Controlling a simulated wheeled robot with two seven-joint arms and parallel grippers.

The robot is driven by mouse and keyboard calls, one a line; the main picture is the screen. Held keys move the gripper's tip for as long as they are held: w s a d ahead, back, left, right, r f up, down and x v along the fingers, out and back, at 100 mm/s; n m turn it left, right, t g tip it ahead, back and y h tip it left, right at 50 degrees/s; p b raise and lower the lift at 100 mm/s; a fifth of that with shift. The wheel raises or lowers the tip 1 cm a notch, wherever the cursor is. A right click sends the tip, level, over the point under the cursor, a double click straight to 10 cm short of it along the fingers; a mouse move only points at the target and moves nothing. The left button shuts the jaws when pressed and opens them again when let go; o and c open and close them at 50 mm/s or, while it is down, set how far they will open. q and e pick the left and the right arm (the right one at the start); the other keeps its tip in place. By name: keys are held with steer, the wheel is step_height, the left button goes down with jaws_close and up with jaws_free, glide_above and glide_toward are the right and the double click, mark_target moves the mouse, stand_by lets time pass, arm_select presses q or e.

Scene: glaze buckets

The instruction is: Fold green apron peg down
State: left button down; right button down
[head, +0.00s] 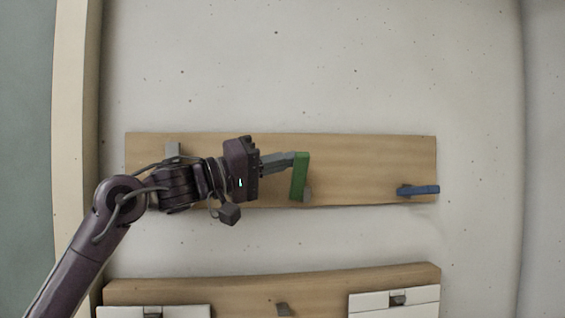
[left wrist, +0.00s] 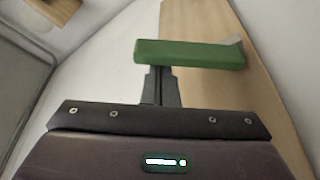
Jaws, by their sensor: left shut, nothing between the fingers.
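The green apron peg (head: 300,177) is on the wooden board (head: 360,150) on the wall. In the head view it points up from its grey mount near the board's lower edge. My left gripper (head: 293,158) is shut with nothing between its fingers, and its tips are at the upper part of the peg. In the left wrist view the green peg (left wrist: 190,54) lies across the shut fingertips (left wrist: 158,70). Whether they touch it, I cannot tell for sure. My right gripper is in neither view.
A blue peg (head: 418,190) sticks out near the board's right end. A grey block (head: 173,149) shows on the board at left, behind my arm. Below is a wooden top (head: 330,280) with white fronts (head: 395,302) under it. The wall above the board is clear.

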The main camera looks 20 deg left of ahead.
mark_target(302, 168)
arm_select(q)
steer(key=shift+s+d+f+m, duration=0.1)
steer(key=shift+s+f+m, duration=0.05)
steer(key=shift+m, duration=0.25)
steer(key=shift+s+d+f+m+g+h+b, duration=0.15)
steer(key=shift+s+f+m+h+b, duration=0.15)
steer(key=shift+m+b, duration=0.25)
steer(key=shift+s+d+f+m+g+h+b, duration=0.15)
steer(key=shift+s+f+m+h+b, duration=0.2)
steer(key=shift+m, duration=0.3)
steer(key=shift+s+f+m+g+h+b, duration=0.15)
steer(key=shift+m+h+b, duration=0.1)
steer(key=shift+m, duration=0.3)
steer(key=shift+s+f+m+g+h+b, duration=0.15)
steer(key=shift+m+h+b, duration=0.1)
steer(key=shift+m, duration=0.3)
steer(key=m, duration=0.1)
steer(key=f+m+b, duration=0.1)
steer(key=s+m+g+h, duration=0.1)
steer(key=shift+d+f+m, duration=0.3)
steer(key=shift+f, duration=0.2)
